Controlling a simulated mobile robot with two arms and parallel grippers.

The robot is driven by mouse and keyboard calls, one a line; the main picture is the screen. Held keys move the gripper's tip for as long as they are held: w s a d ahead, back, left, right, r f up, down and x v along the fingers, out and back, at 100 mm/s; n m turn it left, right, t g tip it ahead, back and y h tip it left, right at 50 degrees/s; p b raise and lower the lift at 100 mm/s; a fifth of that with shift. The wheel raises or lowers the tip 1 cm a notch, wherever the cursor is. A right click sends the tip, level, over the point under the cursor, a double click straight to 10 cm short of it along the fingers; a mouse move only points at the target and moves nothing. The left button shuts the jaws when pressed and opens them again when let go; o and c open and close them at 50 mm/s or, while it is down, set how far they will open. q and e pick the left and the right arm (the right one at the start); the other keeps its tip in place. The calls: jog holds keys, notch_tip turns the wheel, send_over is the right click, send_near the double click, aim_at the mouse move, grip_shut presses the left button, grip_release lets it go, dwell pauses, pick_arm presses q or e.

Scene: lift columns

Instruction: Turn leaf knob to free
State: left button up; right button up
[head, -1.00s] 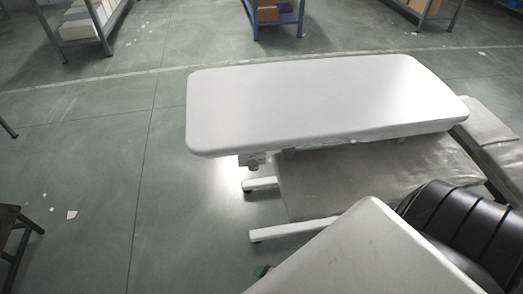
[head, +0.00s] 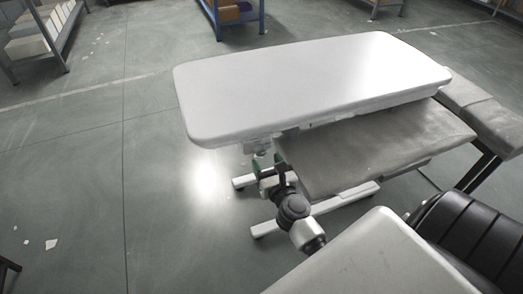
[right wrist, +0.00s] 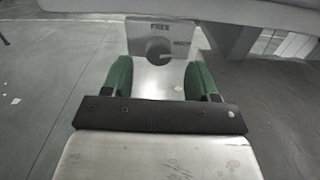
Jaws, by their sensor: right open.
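The leaf knob (right wrist: 158,52) is a round dark grey knob on a light plate (right wrist: 178,34) under the edge of the white table leaf (head: 315,80). The plate carries lettering that seems to read "FREE" above the knob. In the head view the plate (head: 257,146) shows small below the leaf's near left corner. My right gripper (right wrist: 158,78) is open, with green fingers on either side of the line to the knob. The knob appears ahead of the fingertips, not gripped. In the head view my right gripper (head: 268,168) is just below the plate. My left gripper is not in view.
A grey slab (head: 385,150) lies under the leaf to the right of my right gripper. White base feet (head: 345,198) stand on the floor below. The floor (head: 90,180) left of the table is open. Shelves (head: 42,38) stand at the back.

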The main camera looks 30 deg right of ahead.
aim_at(262, 154)
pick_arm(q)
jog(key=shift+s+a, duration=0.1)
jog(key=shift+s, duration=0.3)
pick_arm(e)
jog(key=shift+x, duration=2.25)
jog(key=shift+c, duration=0.2)
jog(key=c, duration=0.9)
